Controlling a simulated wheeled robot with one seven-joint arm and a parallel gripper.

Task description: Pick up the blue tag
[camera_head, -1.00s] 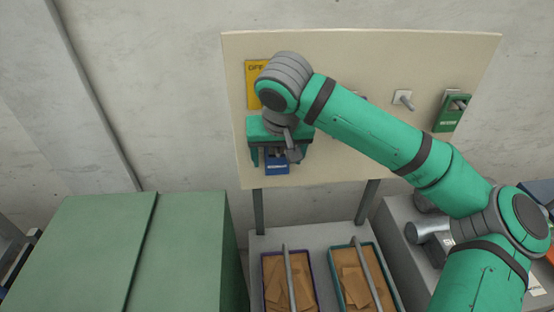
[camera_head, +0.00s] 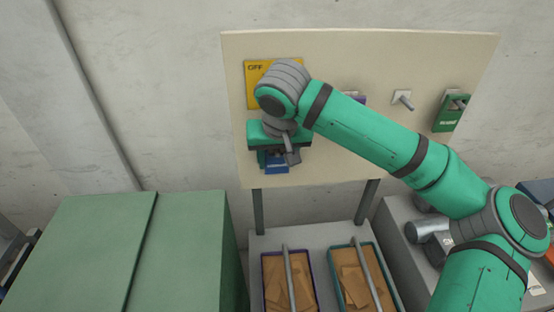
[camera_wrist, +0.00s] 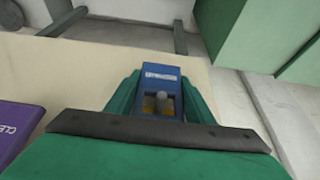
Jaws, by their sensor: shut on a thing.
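The blue tag (camera_head: 277,167) is at the lower left of the cream board, under my gripper (camera_head: 270,158). In the wrist view the blue tag (camera_wrist: 160,86) sits between the two green fingers (camera_wrist: 160,98), which close on its sides. A pale label is on its outer end. A grey peg end shows in the tag's opening, so the tag is still around or right at the peg; I cannot tell which. My gripper hides most of the tag in the head view.
A yellow OFF tag (camera_head: 256,80) and a purple tag (camera_wrist: 16,132) hang near my arm. A bare peg (camera_head: 403,98) and a green tag (camera_head: 450,112) are to the right. Two trays (camera_head: 314,283) (camera_head: 399,290) of brown pieces stand below. A green cabinet (camera_head: 120,250) is at left.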

